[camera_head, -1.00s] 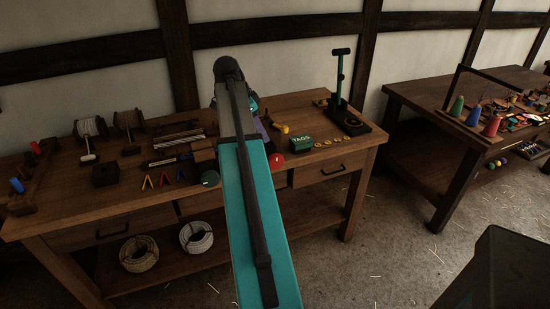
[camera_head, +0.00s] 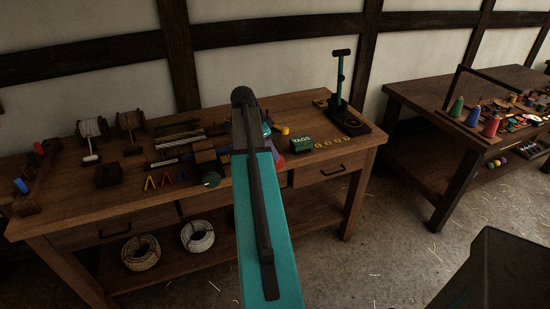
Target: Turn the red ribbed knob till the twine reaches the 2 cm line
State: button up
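My teal arm (camera_head: 268,235) reaches over the front of the workbench and hides much of its middle. The red ribbed knob is mostly or wholly behind the arm; a small reddish patch shows at the arm's right edge, too little to tell. The twine and the 2 cm line cannot be made out. My gripper is hidden behind the arm, so its fingers and any contact with the knob do not show.
The workbench (camera_head: 75,205) carries spools (camera_head: 93,130), a dark block (camera_head: 108,175), coloured clips (camera_head: 167,179), a green TAGS box (camera_head: 301,145) and an upright press (camera_head: 341,85). Rope coils (camera_head: 197,236) lie on the lower shelf. A second table (camera_head: 415,100) stands at right, beyond open floor.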

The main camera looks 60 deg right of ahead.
jog(key=shift+p+x, duration=0.45)
jog(key=shift+x, duration=1.7)
grip_shut()
jog(key=shift+a, duration=0.35)
jog(key=shift+d, duration=0.3)
